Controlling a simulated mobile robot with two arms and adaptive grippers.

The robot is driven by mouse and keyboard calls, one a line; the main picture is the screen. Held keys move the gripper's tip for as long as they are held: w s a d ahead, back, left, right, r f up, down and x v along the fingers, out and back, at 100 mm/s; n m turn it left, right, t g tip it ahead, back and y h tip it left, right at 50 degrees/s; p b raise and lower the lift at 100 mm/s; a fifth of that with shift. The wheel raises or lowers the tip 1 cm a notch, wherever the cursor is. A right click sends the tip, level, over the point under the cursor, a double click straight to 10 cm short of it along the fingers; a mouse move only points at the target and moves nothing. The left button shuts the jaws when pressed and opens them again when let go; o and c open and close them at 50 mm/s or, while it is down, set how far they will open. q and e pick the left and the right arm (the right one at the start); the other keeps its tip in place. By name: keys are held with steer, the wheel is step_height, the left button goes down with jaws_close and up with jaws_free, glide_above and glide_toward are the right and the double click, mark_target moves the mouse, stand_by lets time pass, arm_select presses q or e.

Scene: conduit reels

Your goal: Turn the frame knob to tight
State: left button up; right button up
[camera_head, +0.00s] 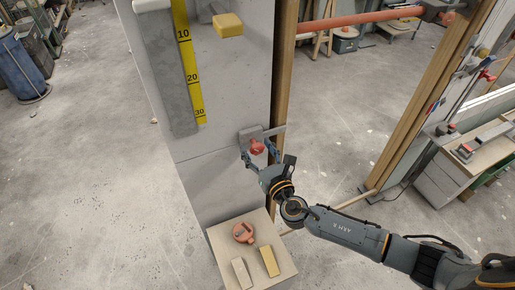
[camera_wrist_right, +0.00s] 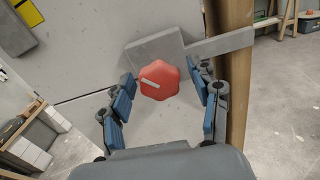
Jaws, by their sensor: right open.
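The frame knob is a red, six-sided knob (camera_wrist_right: 160,84) with a pale pointer bar, on a grey bracket fixed to the light panel. It also shows in the head view (camera_head: 257,147). In the right wrist view the pointer bar lies nearly level, toward the knob's left side. My right gripper (camera_wrist_right: 160,103) is open, with its blue-padded fingers on either side of the knob and gaps between them and it. In the head view my right gripper (camera_head: 258,160) is at the knob. My left gripper is not in view.
A small stand (camera_head: 222,246) below holds a red tool (camera_head: 243,232) and two blocks. A grey arm of the bracket (camera_wrist_right: 225,46) reaches right over the wooden post (camera_wrist_right: 232,100). A yellow scale (camera_head: 187,70) runs down the panel. A workbench stands at the right.

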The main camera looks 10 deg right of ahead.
steer(key=c, duration=1.2)
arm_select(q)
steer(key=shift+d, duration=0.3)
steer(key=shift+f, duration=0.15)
